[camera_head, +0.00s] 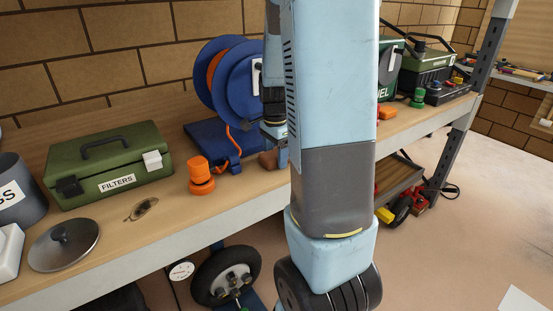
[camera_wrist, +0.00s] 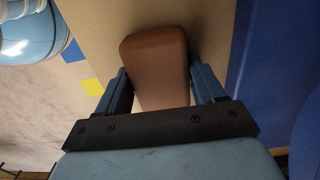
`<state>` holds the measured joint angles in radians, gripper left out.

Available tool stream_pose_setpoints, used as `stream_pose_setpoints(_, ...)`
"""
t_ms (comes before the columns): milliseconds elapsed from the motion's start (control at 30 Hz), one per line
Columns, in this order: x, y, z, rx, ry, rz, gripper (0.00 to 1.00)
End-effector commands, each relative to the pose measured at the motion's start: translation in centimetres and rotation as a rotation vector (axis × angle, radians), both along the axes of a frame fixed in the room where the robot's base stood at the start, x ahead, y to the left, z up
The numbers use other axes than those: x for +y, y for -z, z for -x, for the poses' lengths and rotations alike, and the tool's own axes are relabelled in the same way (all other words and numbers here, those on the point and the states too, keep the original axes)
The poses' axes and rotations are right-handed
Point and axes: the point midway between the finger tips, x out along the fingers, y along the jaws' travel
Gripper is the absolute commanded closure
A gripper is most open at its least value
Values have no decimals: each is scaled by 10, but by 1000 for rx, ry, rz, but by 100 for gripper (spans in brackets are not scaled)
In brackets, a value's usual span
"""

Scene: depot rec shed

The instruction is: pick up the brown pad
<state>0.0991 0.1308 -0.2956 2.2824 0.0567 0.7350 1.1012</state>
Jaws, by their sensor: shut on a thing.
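The brown pad (camera_wrist: 156,62) is a rounded block between the two blue fingers of my gripper (camera_wrist: 161,76) in the wrist view. The fingers are shut on its sides, and its far end sticks out past them. In the head view the pad (camera_head: 268,160) shows as a small brown patch below my gripper (camera_head: 273,140), beside the blue reel's base. My arm hides part of it there. I cannot tell whether it touches the bench or is just above it.
On the wooden bench (camera_head: 150,237) stand a blue cable reel (camera_head: 222,80), an orange knob-like piece (camera_head: 200,176), a green filters box (camera_head: 108,165) and a grey lid (camera_head: 63,246). More gear stands right of my arm. Bare bench lies in front of the reel.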

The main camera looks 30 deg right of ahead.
Motion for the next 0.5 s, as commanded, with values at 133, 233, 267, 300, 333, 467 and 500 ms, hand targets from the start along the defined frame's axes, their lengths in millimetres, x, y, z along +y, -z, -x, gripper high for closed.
stream_pose_setpoints(133,0,0,0,0,0,0,62)
stream_pose_setpoints(233,0,0,0,0,0,0,62)
stream_pose_setpoints(267,0,0,0,0,0,0,62)
stream_pose_setpoints(300,0,0,0,0,0,0,62)
stream_pose_setpoints(333,0,0,0,0,0,0,62)
stream_pose_setpoints(467,0,-6,-1,-3,0,1,62)
stream_pose_setpoints(500,0,-10,-1,-4,0,1,62)
